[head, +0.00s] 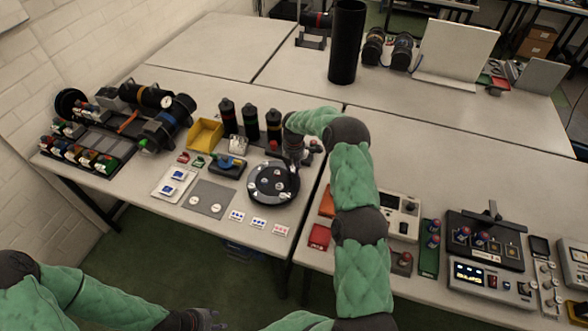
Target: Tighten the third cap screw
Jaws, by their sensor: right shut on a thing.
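A round black end cap (262,190) lies flat on the left table, with several small pale screw heads on its top face. My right gripper (294,168) is over its upper right edge, pointing down. It is shut on a small dark thing, probably a driver, mostly hidden by the fingers. I cannot tell whether its tip touches a screw. My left gripper (208,321) is low at the bottom edge, away from the table, and too small and dark to tell open from shut.
Three dark bottles (250,122) and a yellow bin (204,134) stand behind the cap. A grey mat (207,200) and small label cards (258,223) lie left and in front. Panels with knobs (485,275) fill the right table.

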